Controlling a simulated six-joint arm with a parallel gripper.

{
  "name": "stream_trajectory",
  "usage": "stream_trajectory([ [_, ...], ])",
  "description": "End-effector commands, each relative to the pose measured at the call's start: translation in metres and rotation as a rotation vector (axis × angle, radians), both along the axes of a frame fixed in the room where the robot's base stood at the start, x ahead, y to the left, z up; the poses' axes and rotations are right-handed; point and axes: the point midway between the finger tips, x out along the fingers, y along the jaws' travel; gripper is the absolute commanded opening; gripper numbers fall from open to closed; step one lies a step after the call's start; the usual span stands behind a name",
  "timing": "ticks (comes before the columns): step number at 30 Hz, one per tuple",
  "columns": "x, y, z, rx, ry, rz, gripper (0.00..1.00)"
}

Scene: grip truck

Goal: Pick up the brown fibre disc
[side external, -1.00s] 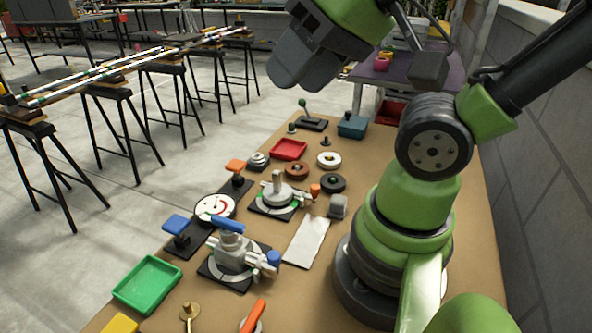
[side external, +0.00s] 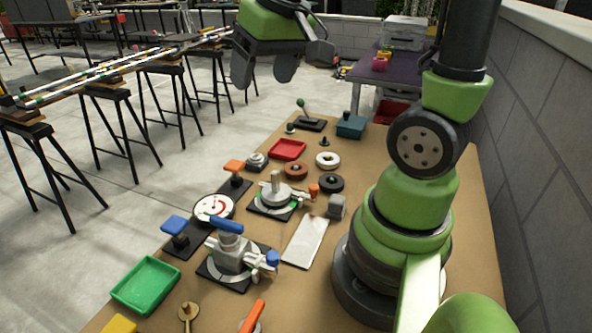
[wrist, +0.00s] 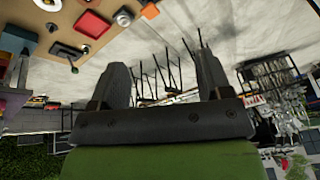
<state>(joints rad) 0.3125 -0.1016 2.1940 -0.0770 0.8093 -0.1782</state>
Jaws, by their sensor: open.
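The brown fibre disc (side external: 296,171) lies flat on the brown workbench, just in front of the red tray in the side external view. A white ring (side external: 328,160) and a black ring (side external: 331,183) lie close to its right. I cannot make the disc out in the wrist view. My gripper (side external: 264,72) is open and empty, high above and beyond the far left edge of the bench. In the wrist view its two fingers (wrist: 160,88) stand wide apart with nothing between them.
The red tray (side external: 288,149), a lever unit (side external: 311,123) and a teal box (side external: 351,127) stand at the bench's far end. A clamp fixture (side external: 277,194) stands in front of the disc. An orange paddle (side external: 234,166) is to the left.

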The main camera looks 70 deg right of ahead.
Motion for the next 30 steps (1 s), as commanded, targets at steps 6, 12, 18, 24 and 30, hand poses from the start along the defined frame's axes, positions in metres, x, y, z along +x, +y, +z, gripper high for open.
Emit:
stream_trajectory([
  [6, 0.026, -0.076, -0.067, -0.012, 0.184, -0.046, 0.72],
  [12, 0.021, -0.13, -0.133, 0.012, 0.307, -0.056, 0.72],
  [18, 0.011, -0.152, -0.169, 0.035, 0.361, -0.056, 0.72],
  [24, 0.008, -0.154, -0.197, 0.039, 0.371, -0.052, 0.72],
  [30, 0.009, -0.154, -0.219, 0.037, 0.367, -0.054, 0.72],
])
